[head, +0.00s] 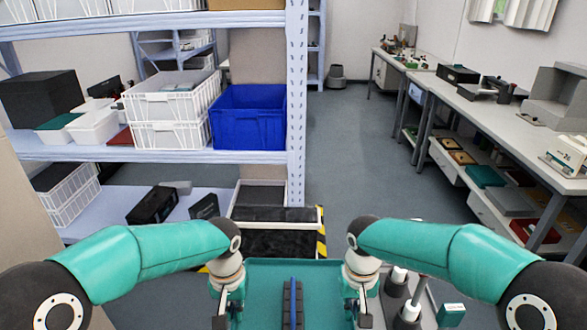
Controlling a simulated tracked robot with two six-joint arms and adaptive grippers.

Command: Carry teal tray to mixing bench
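The teal tray (280,268) is at the bottom centre of the head view, its near end cut off by the frame. A dark strip-like object with a blue bar (293,300) lies in it. My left gripper (228,312) points down at the tray's left edge. My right gripper (359,312) points down at its right edge. Their fingertips are partly hidden and cut off, so their grip on the rims cannot be made out. Benches (505,115) run along the right wall; which one is the mixing bench I cannot tell.
A grey surface with bottles (397,280) and a small teal box (451,314) is right of the tray. A shelf rack (297,120) with white crates and a blue bin (249,117) stands left. A black container with yellow-black edging (280,240) is ahead. The aisle floor (355,160) is clear.

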